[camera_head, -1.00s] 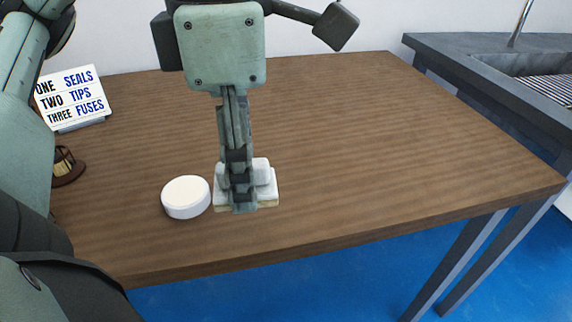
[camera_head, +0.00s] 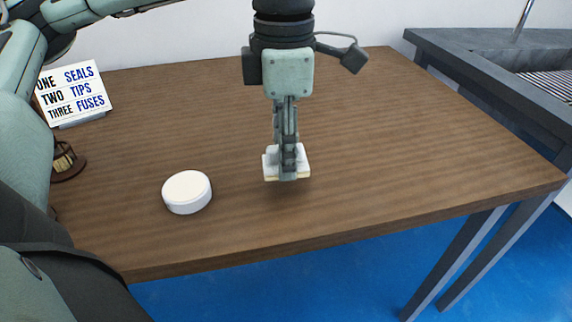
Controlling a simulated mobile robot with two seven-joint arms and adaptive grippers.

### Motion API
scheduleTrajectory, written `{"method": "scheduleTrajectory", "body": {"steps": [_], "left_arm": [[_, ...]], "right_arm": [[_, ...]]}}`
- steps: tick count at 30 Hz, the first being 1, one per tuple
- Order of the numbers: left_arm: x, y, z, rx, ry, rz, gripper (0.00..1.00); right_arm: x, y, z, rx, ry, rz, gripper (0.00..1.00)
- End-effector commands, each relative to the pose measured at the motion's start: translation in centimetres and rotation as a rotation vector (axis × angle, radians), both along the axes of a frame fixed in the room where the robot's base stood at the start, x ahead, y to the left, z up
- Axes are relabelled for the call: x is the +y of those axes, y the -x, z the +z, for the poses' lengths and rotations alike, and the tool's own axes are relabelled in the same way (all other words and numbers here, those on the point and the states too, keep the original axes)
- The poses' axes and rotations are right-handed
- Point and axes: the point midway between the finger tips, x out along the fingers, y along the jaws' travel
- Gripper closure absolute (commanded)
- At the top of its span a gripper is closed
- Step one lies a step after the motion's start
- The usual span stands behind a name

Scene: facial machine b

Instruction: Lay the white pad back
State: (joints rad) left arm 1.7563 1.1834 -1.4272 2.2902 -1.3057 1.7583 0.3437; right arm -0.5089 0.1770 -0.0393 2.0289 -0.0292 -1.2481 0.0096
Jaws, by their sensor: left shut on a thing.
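My left gripper (camera_head: 288,172) is in the middle of the view, pointing down over the table. It is shut on the white pad (camera_head: 302,164), which has a pale yellowish lower edge. The gripper's fingers hide the middle of the pad. The pad seems to be held a little above the wooden table (camera_head: 390,150), with a faint shadow below it. My right gripper is not in view.
A round white disc (camera_head: 187,192) lies on the table to the left of the pad. A sign with words (camera_head: 74,95) and a brown round object (camera_head: 66,162) stand at the far left. A grey sink unit (camera_head: 490,60) is at the right. The table's middle and right are clear.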

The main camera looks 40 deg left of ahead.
Motion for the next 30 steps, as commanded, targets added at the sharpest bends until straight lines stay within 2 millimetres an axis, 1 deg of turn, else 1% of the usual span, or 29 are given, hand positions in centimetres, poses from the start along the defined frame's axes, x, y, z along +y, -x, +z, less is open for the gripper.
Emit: {"method": "scheduleTrajectory", "body": {"steps": [2, 5, 8, 12, 18, 19, 23, 24, 30], "left_arm": [[0.2, -0.5, -0.3, 0.0, -0.001, 0.0, 0.85], [0.2, -0.7, -0.8, 0.001, -0.001, 0.0, 0.85], [0.3, -0.7, -2.0, 0.002, -0.002, 0.0, 0.85], [0.3, -0.6, -4.0, 0.002, -0.001, 0.001, 0.85], [0.2, -0.7, -4.1, -0.001, 0.0, 0.001, 0.85], [0.2, -0.7, -4.1, -0.001, -0.001, 0.001, 0.6], [0.2, -0.7, -4.1, 0.0, 0.0, 0.0, 0.43], [0.2, -0.7, -4.1, -0.001, -0.001, 0.001, 0.41], [0.2, -0.7, -4.1, -0.001, -0.001, 0.0, 0.41]], "right_arm": [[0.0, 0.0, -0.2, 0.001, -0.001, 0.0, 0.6], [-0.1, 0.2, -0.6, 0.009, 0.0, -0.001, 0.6], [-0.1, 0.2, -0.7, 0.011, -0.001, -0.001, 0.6], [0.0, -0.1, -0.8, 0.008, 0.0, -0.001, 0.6], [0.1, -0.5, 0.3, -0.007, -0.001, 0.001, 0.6], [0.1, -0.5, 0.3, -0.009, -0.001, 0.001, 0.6], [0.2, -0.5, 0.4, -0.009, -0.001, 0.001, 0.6], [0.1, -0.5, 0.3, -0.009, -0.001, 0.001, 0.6], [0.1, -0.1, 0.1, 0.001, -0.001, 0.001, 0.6]]}}
